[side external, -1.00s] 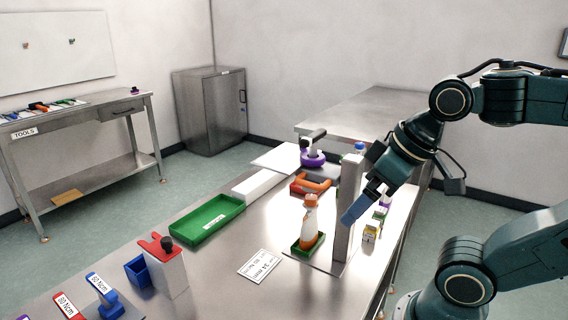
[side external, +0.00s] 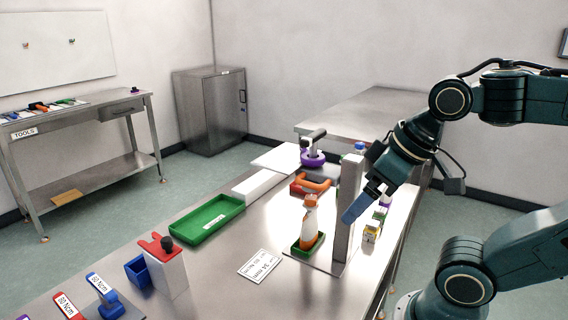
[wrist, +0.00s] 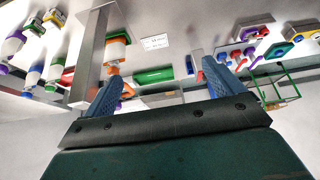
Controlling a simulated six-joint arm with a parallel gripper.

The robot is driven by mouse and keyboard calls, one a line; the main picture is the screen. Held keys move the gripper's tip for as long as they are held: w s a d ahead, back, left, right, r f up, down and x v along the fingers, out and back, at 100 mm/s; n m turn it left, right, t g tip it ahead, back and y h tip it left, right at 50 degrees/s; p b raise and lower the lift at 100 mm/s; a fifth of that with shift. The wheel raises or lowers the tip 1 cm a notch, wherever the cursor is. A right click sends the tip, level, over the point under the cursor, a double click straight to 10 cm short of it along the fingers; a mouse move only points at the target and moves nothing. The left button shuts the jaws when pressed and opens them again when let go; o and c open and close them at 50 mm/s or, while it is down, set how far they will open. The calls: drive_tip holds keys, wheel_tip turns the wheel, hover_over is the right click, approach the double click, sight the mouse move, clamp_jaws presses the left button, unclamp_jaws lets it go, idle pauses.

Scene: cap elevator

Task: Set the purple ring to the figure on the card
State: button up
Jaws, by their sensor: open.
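The purple ring (side external: 313,160) sits at the far end of the steel table, around the foot of a dark and grey upright part. The printed card (side external: 261,265) lies flat near the table's middle; its writing is too small to read surely. It also shows in the wrist view (wrist: 155,42). My gripper (side external: 347,219) is open and empty, above the table beside the grey post, well apart from the ring. In the wrist view both blue fingers (wrist: 162,70) are spread with nothing between them.
A grey upright post (side external: 347,210) stands close to my gripper. An orange and white bottle (side external: 309,222) stands in a green holder beside it. Small bottles (side external: 371,232) stand to the right. A green tray (side external: 208,221) and a red-topped stand (side external: 166,265) are left.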

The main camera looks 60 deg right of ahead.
drive_tip(key=shift+w+r, duration=0.2)
drive_tip(key=shift+r, duration=0.1)
drive_tip(key=c, duration=0.7)
drive_tip(key=w+d+r+m, duration=0.1)
drive_tip(key=w+r, duration=0.1)
drive_tip(key=w+d+r+m+g, duration=0.1)
drive_tip(key=w+r, duration=0.1)
drive_tip(key=w+d+r, duration=0.1)
drive_tip(key=w+r, duration=0.2)
drive_tip(key=shift+w+d+m+h, duration=0.1)
drive_tip(key=shift+m+h, duration=0.2)
drive_tip(key=shift+m, duration=0.1)
drive_tip(key=c, duration=0.3)
drive_tip(key=w+d+r+m+g, duration=0.1)
drive_tip(key=w+d+m, duration=0.2)
drive_tip(key=w+d, duration=0.3)
drive_tip(key=w+d+r+m+g, duration=0.2)
drive_tip(key=w+d, duration=0.4)
drive_tip(key=d, duration=0.1)
drive_tip(key=w+d+r+m+g, duration=0.1)
drive_tip(key=w+d+m, duration=0.2)
drive_tip(key=w+d, duration=0.3)
drive_tip(key=shift+d+r+m+g, duration=0.3)
drive_tip(key=shift+d, duration=0.3)
drive_tip(key=shift+f, duration=0.15)
drive_tip(key=shift+f, duration=6.8)
drive_tip(key=shift+c, duration=0.3)
